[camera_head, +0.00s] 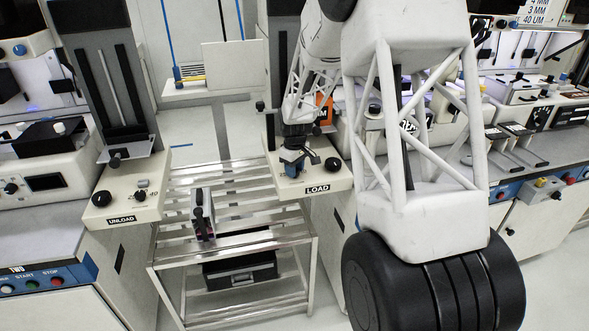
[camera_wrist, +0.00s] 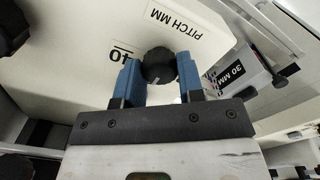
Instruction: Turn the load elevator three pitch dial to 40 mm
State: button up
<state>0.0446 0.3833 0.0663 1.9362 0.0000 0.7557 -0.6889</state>
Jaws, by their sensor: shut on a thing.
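The load elevator panel (camera_head: 310,190) is a cream box marked LOAD, right of the slatted rack. My gripper (camera_head: 291,168) points down onto it with blue fingers. In the wrist view, my gripper's fingers (camera_wrist: 158,76) are shut around a black round dial (camera_wrist: 158,64), one finger on each side. The panel's printed words PITCH MM (camera_wrist: 174,22) and the number 40 (camera_wrist: 122,52) show beside the dial. I cannot make out where the dial's pointer mark stands. In the head view the dial is mostly hidden by the gripper.
Another black knob (camera_head: 333,164) sits close right of the gripper on the same panel. The UNLOAD panel (camera_head: 125,207) with its own knobs is at left. A dark magazine (camera_head: 203,213) stands on the slatted metal rack (camera_head: 240,241). A 30 MM label (camera_wrist: 232,70) shows in the wrist view.

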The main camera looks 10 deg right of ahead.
jog(key=m, duration=1.1)
dwell(0.3)
jog(key=shift+m, duration=0.4)
jog(key=o, duration=0.9)
jog(key=shift+r, duration=3.9)
